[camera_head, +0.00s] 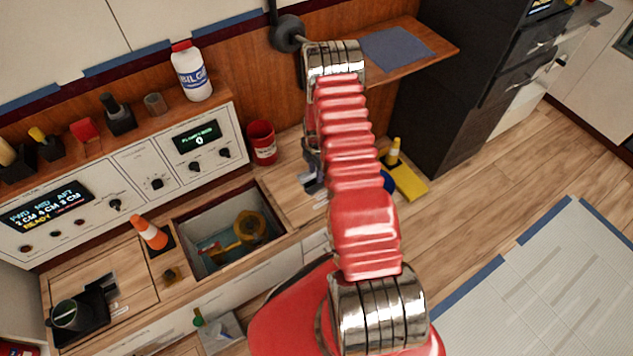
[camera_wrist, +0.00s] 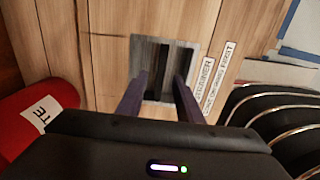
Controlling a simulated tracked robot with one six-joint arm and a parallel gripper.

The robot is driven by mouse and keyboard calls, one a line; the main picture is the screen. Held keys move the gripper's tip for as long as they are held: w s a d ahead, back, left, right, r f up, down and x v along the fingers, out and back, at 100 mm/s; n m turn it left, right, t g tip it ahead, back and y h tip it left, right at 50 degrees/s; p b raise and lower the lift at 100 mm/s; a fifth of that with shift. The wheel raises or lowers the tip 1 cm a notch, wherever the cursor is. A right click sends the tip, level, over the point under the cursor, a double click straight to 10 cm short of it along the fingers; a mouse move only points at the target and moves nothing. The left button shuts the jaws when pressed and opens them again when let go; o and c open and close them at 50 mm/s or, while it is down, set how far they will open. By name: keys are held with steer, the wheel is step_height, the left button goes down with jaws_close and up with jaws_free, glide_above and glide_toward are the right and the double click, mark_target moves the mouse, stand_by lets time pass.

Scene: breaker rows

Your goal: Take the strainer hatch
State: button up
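The strainer hatch (camera_wrist: 112,50) is a light wooden panel in the wrist view, with a label that reads STRAINER. A square grey plate (camera_wrist: 194,48) with a dark, upright bar-like middle is set in it, right ahead of my gripper (camera_wrist: 160,84). My gripper is open, its two dark fingers apart on either side of the plate's dark middle. I cannot tell whether the fingertips touch it. In the head view my red arm covers most of this spot, and only a little of my gripper (camera_head: 313,172) shows beside the arm.
An open bilge compartment (camera_head: 188,268) holding a yellow fitting lies left of my arm. A red can (camera_head: 262,143) stands near my gripper; it also shows in the wrist view (camera_wrist: 42,112).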

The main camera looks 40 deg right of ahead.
mark_target(315, 179)
steer(key=shift+f, duration=2.55)
steer(key=shift+c, duration=0.5)
jaws_close()
steer(key=shift+w+r, duration=0.1)
